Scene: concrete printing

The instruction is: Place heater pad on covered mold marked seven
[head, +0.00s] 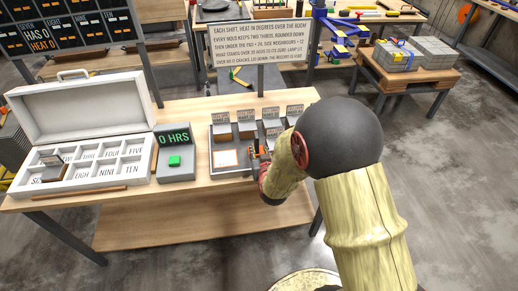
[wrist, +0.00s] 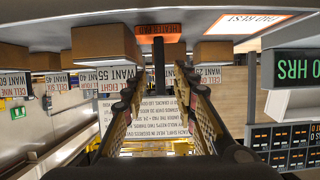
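The heater pad, an orange piece labelled HEATER PAD (wrist: 160,29), shows upside down at the top middle of the wrist view, with a dark upright bar below it. My gripper (wrist: 160,78) has its two fingers apart on either side of this bar, with gaps showing; I see no firm contact. In the head view my gripper (head: 259,151) is at the front of a grey tray (head: 236,172), partly hidden by my arm. Several brown blocks (wrist: 105,45) stand in the tray by cards reading CELL and WANT. I cannot read a seven on any block.
Left of the tray are a display reading 0 HRS (head: 174,138) with a green button and an open white case (head: 90,165) with number-labelled compartments. The tray's front left has an orange-rimmed white square (head: 225,158). A text sign (head: 262,45) stands behind.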

